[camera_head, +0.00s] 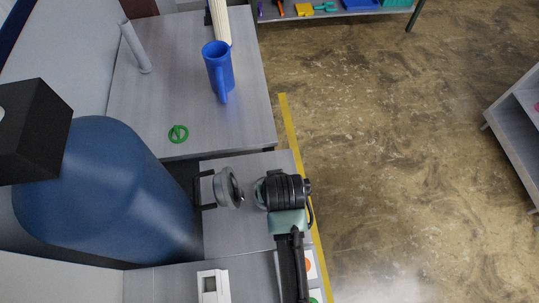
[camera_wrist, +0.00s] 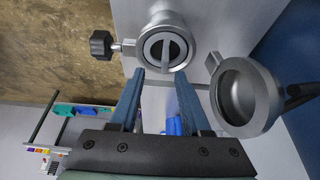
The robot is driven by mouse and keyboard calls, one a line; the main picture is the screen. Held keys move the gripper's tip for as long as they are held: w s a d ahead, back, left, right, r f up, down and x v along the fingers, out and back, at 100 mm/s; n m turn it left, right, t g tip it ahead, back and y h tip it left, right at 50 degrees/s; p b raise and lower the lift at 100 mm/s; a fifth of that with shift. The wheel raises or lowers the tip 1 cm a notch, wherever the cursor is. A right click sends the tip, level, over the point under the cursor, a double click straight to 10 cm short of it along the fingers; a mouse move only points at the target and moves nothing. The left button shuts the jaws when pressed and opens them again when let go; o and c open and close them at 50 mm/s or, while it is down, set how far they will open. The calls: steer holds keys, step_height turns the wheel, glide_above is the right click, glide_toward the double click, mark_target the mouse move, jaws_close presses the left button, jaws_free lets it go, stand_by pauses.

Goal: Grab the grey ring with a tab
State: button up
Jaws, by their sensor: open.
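In the wrist view, a grey ring (camera_wrist: 167,48) with a raised tab across its middle sits inside a round grey fitting (camera_wrist: 166,19) at the top centre. My gripper (camera_wrist: 160,74) is open, and its two blue-grey fingers reach toward the fitting. The fingertips look just short of the ring, with nothing between them; whether they touch it is unclear. In the head view my arm (camera_head: 288,222) covers the ring and the fingers.
A black knob (camera_wrist: 103,45) sticks out beside the fitting. A grey open cup-like piece (camera_wrist: 245,97) is close to the right finger. A blue pitcher (camera_head: 218,68) and a green ring (camera_head: 178,133) are on the table.

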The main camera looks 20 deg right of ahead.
steer(key=shift+a+p+x, duration=0.2)
steer(key=shift+p+x, duration=0.05)
steer(key=shift+x, duration=0.9)
steer(key=shift+a+p+x, duration=0.2)
steer(key=shift+p+x, duration=0.05)
steer(key=shift+x, duration=0.95)
jaws_close()
